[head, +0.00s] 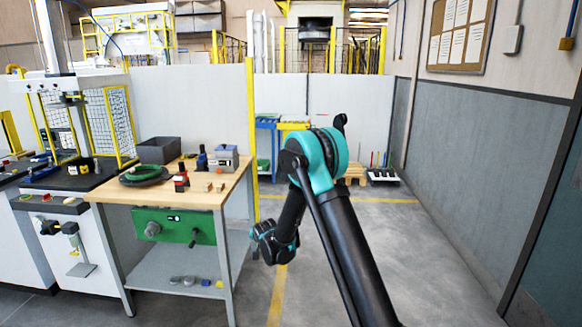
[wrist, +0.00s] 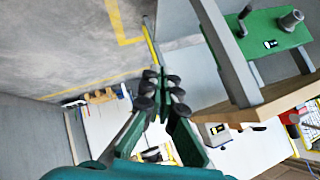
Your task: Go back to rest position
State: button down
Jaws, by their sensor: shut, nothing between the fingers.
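My gripper (wrist: 160,92) shows in the wrist view with its dark padded fingertips drawn together and nothing between them. Its green finger links spread back toward the wrist. In the head view my arm is bent at a teal elbow, and its far end hangs low to the right of the workbench (head: 216,192). The fingers cannot be made out there. The workbench also shows in the wrist view (wrist: 262,106), tilted, at the right, apart from the fingers.
A dark coil holder with a green coil (head: 146,175), a grey bin (head: 158,150) and small tools stand on the bench. A caged machine (head: 80,130) is at left. A grey wall (head: 480,160) bounds the right. The floor between bench and wall is open.

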jog(key=s+d+r+n+g+h, duration=0.1)
jog(key=s+d+r, duration=0.4)
jog(key=s+d, duration=0.55)
jog(key=s+d+r+n+g+h, duration=0.1)
jog(key=s+d+r, duration=0.5)
jog(key=d, duration=0.7)
jog(key=s+d+f+n+g, duration=0.1)
jog(key=s+d, duration=0.4)
jog(key=s, duration=0.7)
jog(key=s+d+f+g+h, duration=0.1)
jog(key=s+d, duration=0.4)
jog(key=s, duration=0.8)
jog(key=shift+s+f+n+g, duration=0.2)
jog(key=shift+f+n+g, duration=0.2)
jog(key=shift+f+g, duration=0.25)
